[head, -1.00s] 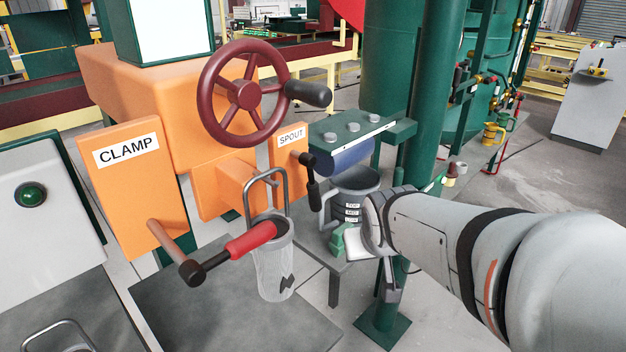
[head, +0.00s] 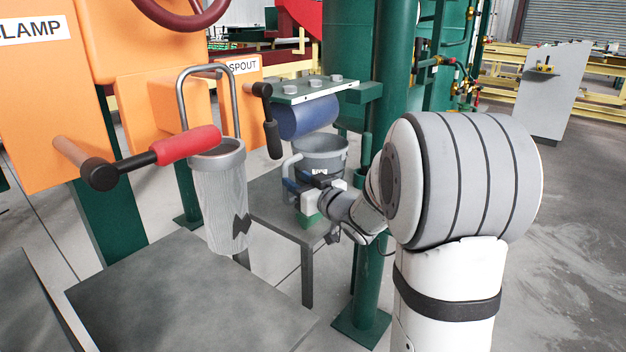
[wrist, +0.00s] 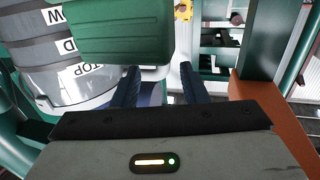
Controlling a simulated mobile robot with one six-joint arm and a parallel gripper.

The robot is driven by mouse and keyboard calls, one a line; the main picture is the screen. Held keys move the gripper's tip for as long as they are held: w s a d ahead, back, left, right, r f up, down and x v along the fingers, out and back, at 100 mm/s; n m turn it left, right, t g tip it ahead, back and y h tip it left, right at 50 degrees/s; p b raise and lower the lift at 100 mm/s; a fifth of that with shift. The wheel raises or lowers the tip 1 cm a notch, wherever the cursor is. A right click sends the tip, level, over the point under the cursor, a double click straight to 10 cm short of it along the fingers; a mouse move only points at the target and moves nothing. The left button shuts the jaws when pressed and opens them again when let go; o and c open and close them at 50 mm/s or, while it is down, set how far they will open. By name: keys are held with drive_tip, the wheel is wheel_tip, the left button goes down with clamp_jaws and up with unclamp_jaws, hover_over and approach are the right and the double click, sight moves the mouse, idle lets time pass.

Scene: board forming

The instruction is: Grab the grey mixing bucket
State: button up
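The grey mixing bucket (head: 322,158) stands on a low grey table under the spout, with a loop handle on its left side. It shows at the left of the wrist view (wrist: 30,45), with white label letters. A green block (wrist: 115,32) sits in front of it in the wrist view and partly hides it. My gripper (head: 294,182) is at the bucket's near side, low by the green block. In the wrist view my gripper's two dark blue fingers (wrist: 160,78) are apart with nothing seen between them. I cannot tell whether they touch the bucket.
A blue roller (head: 308,118) on a green bracket is just above the bucket. A green column (head: 385,110) stands close at right. Open floor lies further right.

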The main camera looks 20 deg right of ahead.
sight(286, 173)
drive_tip(key=x, duration=0.3)
drive_tip(key=b+x, duration=0.1)
drive_tip(key=x, duration=0.2)
drive_tip(key=shift+s+a+r, duration=0.15)
drive_tip(key=shift+a+r, duration=0.05)
drive_tip(key=shift+c, duration=0.5)
clamp_jaws()
